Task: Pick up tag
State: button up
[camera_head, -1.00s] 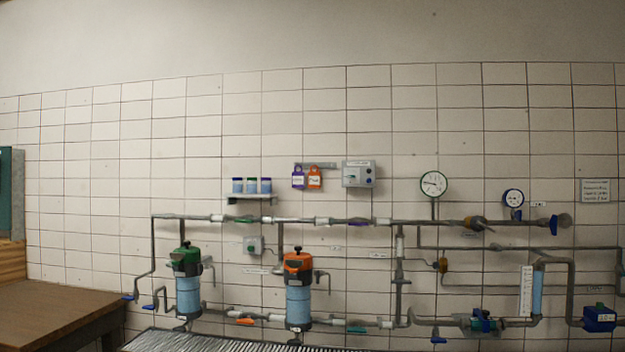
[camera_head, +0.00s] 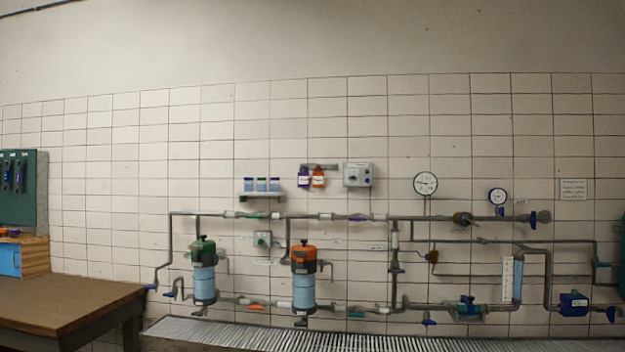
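Two tags hang side by side from a small grey rail on the tiled wall: a purple tag (camera_head: 303,177) on the left and an orange tag (camera_head: 318,178) on the right. Each has a white label whose writing is too small to read. They hang above the upper pipe, between a small shelf and a grey control box. My gripper does not show in this view.
The shelf (camera_head: 262,197) holds blue-lidded jars left of the tags; the control box (camera_head: 358,175) is to their right. Below are pipes, a green-topped filter (camera_head: 203,280) and an orange-topped filter (camera_head: 304,282). A brown table (camera_head: 62,305) stands left; a floor grating (camera_head: 240,336) runs along the wall.

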aim_at(318, 177)
jog(key=z, duration=0.6)
jog(key=k, duration=0.15)
jog(key=u, duration=2.6)
jog(key=i, duration=2.8)
jog(key=u, duration=0.05)
